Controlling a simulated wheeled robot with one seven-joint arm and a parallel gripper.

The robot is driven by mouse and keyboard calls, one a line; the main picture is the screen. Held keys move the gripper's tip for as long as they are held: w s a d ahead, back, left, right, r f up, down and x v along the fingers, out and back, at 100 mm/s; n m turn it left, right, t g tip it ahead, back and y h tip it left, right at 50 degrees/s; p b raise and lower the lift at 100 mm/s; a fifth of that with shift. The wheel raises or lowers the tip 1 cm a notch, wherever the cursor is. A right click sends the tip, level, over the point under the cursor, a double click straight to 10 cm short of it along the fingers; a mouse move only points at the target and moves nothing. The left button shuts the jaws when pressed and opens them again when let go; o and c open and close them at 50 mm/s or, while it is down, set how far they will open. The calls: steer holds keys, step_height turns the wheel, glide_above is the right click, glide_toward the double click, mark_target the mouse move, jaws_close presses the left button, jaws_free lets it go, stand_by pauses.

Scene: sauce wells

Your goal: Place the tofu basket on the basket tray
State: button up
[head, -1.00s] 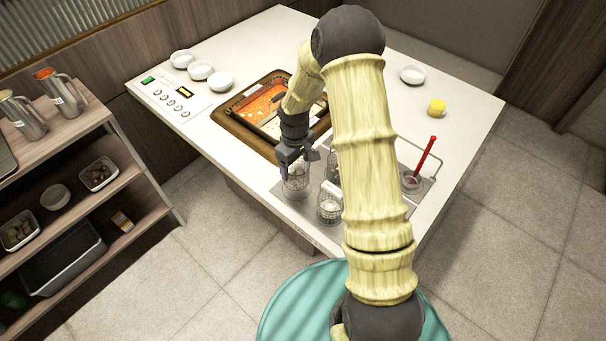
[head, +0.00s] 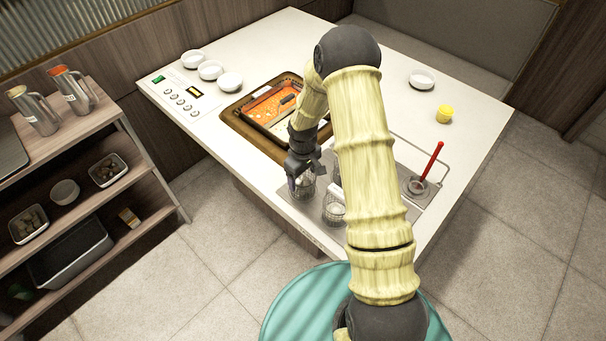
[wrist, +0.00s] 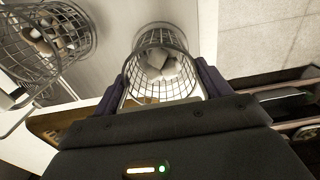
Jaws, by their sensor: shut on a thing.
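My gripper (head: 302,176) is shut on a wire basket (head: 304,190) at the front left of the counter's grey metal plate (head: 293,212). In the wrist view the same basket (wrist: 148,97) sits between my fingers, and pale cubes that look like tofu lie inside. Whether its base touches the plate is unclear. A second wire basket (head: 334,210) stands to its right, and a basket with pale and brownish cubes (wrist: 20,48) shows at the left of the wrist view. My arm hides part of the plate. I cannot tell which surface is the basket tray.
A red-handled tool (head: 433,160) stands at the right, near a yellow container (head: 445,113). White bowls (head: 210,70) sit at the back left. A shelf rack (head: 100,205) stands left, across open floor.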

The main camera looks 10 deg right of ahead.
steer(key=o, duration=1.2)
steer(key=shift+f, duration=0.1)
steer(key=shift+c, duration=0.2)
step_height(320, 180, up, 12)
steer(key=shift+r+b, duration=0.15)
steer(key=shift+b, duration=0.5)
steer(key=s+r+m+t, duration=0.1)
steer(key=s+r+m, duration=0.1)
steer(key=s, duration=0.4)
steer(key=s+r+m, duration=0.2)
steer(key=s+r, duration=0.2)
steer(key=s, duration=0.2)
steer(key=s+d+r+m+t, duration=0.1)
steer(key=s+r+m, duration=0.1)
steer(key=s, duration=0.4)
steer(key=shift+s+r+m+t, duration=0.3)
steer(key=shift+r+m, duration=0.1)
steer(key=shift+d, duration=0.1)
